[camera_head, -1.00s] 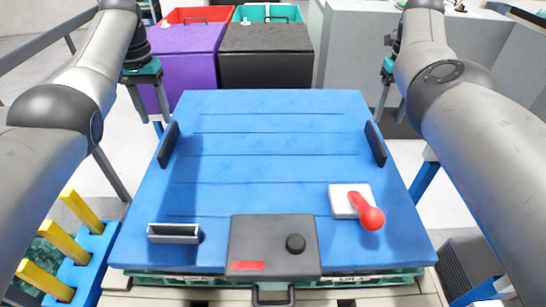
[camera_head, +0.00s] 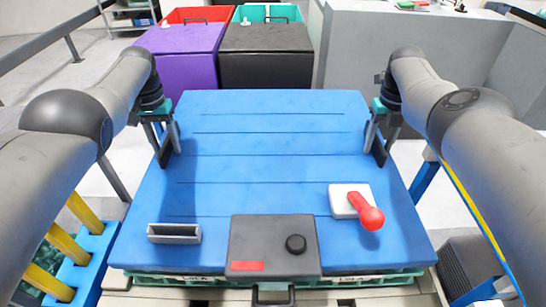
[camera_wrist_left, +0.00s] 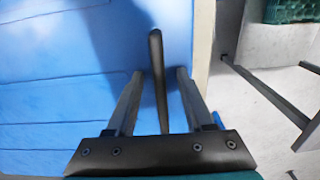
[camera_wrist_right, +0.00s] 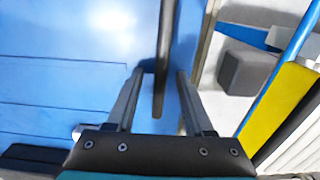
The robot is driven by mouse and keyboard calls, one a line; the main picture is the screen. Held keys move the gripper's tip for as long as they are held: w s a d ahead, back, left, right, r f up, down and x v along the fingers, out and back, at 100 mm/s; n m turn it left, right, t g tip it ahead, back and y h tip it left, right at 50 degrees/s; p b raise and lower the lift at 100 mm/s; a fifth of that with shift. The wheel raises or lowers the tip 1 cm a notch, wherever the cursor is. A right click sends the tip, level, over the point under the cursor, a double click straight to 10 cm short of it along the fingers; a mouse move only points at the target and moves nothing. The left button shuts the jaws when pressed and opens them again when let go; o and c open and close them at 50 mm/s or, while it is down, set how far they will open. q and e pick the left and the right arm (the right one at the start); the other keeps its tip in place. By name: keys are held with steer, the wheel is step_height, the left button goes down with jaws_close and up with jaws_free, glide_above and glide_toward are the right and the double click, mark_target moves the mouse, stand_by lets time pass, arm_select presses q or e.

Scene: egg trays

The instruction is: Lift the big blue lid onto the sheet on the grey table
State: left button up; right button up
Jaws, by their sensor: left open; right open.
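The big blue lid (camera_head: 270,170) lies flat in front of me on a green crate (camera_head: 180,279). It has a dark upright handle at its left edge and another at its right edge. My left gripper (camera_head: 168,145) is open, with its fingers on either side of the left handle (camera_wrist_left: 156,75); a gap shows on both sides. My right gripper (camera_head: 377,143) is open, with its fingers on either side of the right handle (camera_wrist_right: 163,60), also with gaps. The sheet on the grey table cannot be made out.
A dark box with a knob (camera_head: 272,250), a metal holder (camera_head: 174,233) and a white block with a red lever (camera_head: 368,213) sit at the lid's near side. Purple (camera_head: 183,50) and black (camera_head: 265,52) bins stand behind. A grey counter (camera_head: 400,35) is at the back right.

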arm_select(q)
jaws_close()
arm_select(e)
jaws_close()
stand_by(1.1)
arm_select(q)
steer(key=shift+w+r, duration=0.15)
steer(key=shift+r, duration=0.05)
arm_select(e)
steer(key=shift+w+r, duration=0.15)
steer(key=shift+r, duration=0.05)
